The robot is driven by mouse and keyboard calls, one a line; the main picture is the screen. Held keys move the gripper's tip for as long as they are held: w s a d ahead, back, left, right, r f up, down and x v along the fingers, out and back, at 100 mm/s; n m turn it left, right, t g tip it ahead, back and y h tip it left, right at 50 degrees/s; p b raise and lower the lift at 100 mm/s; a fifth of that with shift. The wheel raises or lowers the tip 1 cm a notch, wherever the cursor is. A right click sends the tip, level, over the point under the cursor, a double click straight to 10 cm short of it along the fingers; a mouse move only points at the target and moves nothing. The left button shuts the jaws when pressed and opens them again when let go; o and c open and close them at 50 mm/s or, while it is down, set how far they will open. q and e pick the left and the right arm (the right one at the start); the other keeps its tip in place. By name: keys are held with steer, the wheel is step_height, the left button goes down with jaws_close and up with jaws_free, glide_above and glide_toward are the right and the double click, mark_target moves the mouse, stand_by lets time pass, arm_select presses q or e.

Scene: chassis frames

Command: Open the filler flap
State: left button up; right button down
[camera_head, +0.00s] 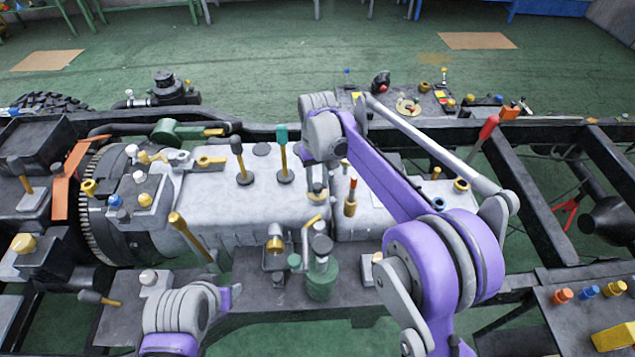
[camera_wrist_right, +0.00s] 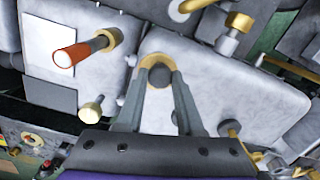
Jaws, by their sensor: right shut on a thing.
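My right gripper (camera_head: 317,190) reaches down onto the top of the grey gearbox-like housing in the head view. In the right wrist view, its two fingers (camera_wrist_right: 159,80) are closed around a small dark round piece (camera_wrist_right: 159,75) set at a gold ring (camera_wrist_right: 160,58) on the housing. This looks like the filler flap, but I cannot tell its shape or whether it is lifted. In the head view the gripper and arm largely cover it. My left arm shows at the lower left of the head view; its fingers are not visible.
An orange-tipped handle (camera_wrist_right: 75,53) stands left of the fingers in the wrist view. Two upright levers, one dark-topped (camera_head: 239,160) and one green-topped (camera_head: 283,155), stand left of the right gripper. A green bottle-like part (camera_head: 321,275) stands in front. Dark chassis rails surround the housing.

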steer(key=w+g, duration=0.1)
steer(key=w+r+g+p, duration=0.1)
steer(key=shift+g, duration=0.4)
steer(key=shift+w+g+p, duration=0.5)
steer(key=shift+g+p, duration=0.1)
steer(key=shift+g, duration=0.4)
arm_select(q)
steer(key=r, duration=0.1)
steer(key=w+r, duration=0.2)
steer(key=shift+r, duration=0.25)
arm_select(e)
steer(key=c, duration=0.5)
jaws_free()
steer(key=shift+c, duration=0.2)
